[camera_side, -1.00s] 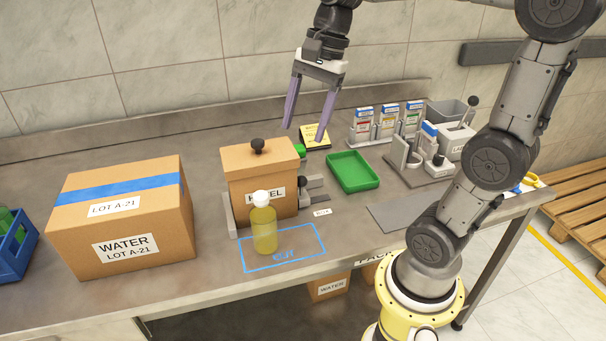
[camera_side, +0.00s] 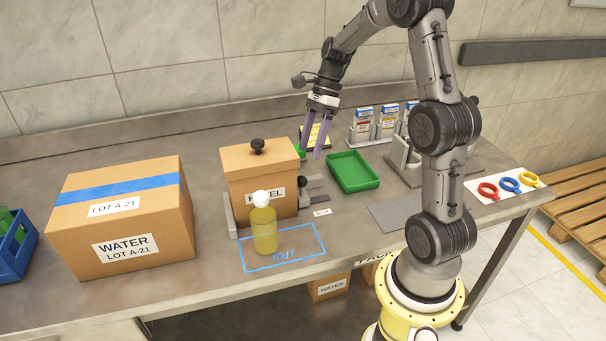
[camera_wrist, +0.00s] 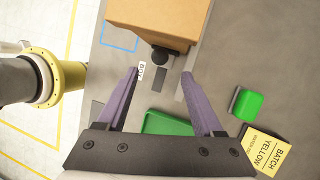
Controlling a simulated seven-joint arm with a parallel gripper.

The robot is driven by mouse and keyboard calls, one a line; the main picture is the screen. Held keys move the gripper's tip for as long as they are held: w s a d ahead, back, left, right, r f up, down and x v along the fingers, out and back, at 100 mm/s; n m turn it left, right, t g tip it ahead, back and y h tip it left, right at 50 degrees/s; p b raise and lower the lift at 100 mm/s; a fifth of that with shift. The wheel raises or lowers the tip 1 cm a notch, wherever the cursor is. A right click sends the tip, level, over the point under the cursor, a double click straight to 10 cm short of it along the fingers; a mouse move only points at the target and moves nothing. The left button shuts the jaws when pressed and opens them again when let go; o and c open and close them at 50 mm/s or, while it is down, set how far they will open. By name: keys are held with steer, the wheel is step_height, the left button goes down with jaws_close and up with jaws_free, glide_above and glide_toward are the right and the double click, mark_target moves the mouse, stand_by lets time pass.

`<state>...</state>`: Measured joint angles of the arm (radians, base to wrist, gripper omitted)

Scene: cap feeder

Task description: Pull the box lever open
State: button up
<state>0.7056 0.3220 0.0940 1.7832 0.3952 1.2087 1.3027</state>
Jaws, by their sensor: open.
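The wooden feeder box (camera_side: 262,172) stands mid-table with a dark knob (camera_side: 257,146) on its lid and a label on its front. At its right side is the box lever (camera_side: 310,182), a dark part beside a small BOX label (camera_side: 322,212). In the wrist view the lever's round black end (camera_wrist: 160,56) shows against the box (camera_wrist: 150,18), ahead of my fingers. My gripper (camera_side: 310,156) is open and empty, pointing down just right of and behind the box. In the wrist view its purple fingers (camera_wrist: 163,75) lie either side of the lever, apart from its end.
A yellow bottle (camera_side: 264,228) stands in front of the box, by a blue outlined area. A large WATER carton (camera_side: 125,220) is at left. A green tray (camera_side: 352,171) lies right of my gripper. A green block (camera_wrist: 247,104) and yellow note (camera_wrist: 264,150) are close by.

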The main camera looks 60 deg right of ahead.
mark_target(300, 190)
steer(key=x, duration=0.8)
steer(key=shift+f, duration=0.1)
jaws_close()
stand_by(1.2)
